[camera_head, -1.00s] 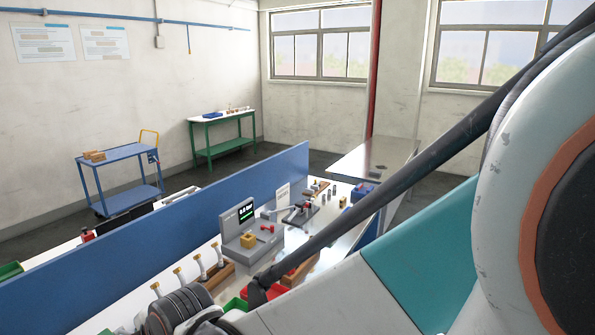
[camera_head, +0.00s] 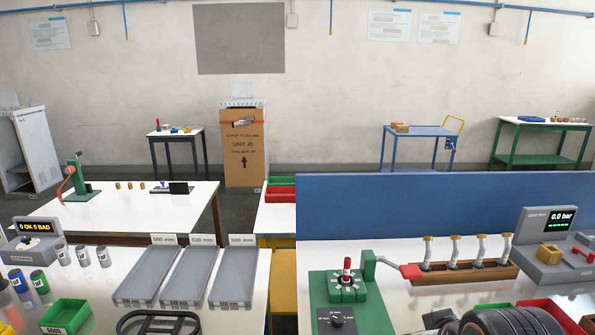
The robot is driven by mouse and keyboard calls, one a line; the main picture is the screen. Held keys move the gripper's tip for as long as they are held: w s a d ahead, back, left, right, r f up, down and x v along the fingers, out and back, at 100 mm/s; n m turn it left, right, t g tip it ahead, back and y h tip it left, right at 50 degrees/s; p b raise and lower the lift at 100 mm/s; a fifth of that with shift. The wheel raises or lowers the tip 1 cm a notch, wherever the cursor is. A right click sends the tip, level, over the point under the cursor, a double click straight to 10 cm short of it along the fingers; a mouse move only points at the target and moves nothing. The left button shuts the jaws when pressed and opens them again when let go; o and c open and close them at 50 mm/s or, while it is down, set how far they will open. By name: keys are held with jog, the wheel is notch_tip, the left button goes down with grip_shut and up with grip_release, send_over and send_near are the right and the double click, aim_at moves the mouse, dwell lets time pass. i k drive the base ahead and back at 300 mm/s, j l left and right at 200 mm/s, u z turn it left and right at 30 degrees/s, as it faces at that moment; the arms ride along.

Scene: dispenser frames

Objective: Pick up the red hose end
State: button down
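A small red-topped upright piece (camera_head: 347,268) stands in the round green head of a green bench device (camera_head: 350,300); I cannot tell whether it is the red hose end. The device has a red-gripped lever (camera_head: 410,271) reaching right. Several pale hose pieces with brass tops (camera_head: 454,250) stand in a wooden rack (camera_head: 480,274) on the right. A black ribbed coil (camera_head: 510,321), cut by the bottom edge, lies in front of the rack. My gripper is not in view.
A blue partition (camera_head: 400,205) stands behind the right bench. A grey tester (camera_head: 548,262), a red bin (camera_head: 550,311) and a green bin (camera_head: 490,306) are at right. Grey trays (camera_head: 190,275), a green bin (camera_head: 66,315) and a black barred frame (camera_head: 158,324) are at left.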

aim_at(345, 280)
jog(key=i+j+z, duration=0.1)
jog(key=i+z, duration=0.15)
jog(key=z, duration=0.15)
jog(key=i+j+z, duration=0.2)
jog(key=z, duration=0.25)
jog(key=k+j+u, duration=0.1)
jog(key=i+l+z, duration=0.1)
